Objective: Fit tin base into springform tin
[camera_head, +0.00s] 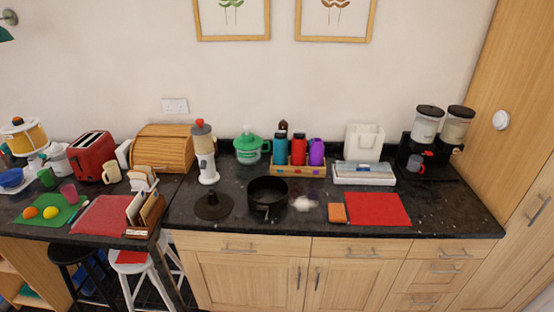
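A black round tin (268,207), which looks like the springform tin, stands upright on the dark granite counter near its front edge. A small clasp or handle seems to show on its front. To its left, a dark round disc (213,213) with a raised middle lies flat on the counter, apart from the tin; it may be the tin base, but I cannot tell for sure. The inside floor of the tin is too dark to make out. Neither of my grippers shows in this view.
A white and grey appliance with a red top (203,155) stands just behind the disc. A wooden crate of bottles (299,170) stands behind. A letter rack (150,215) stands left.

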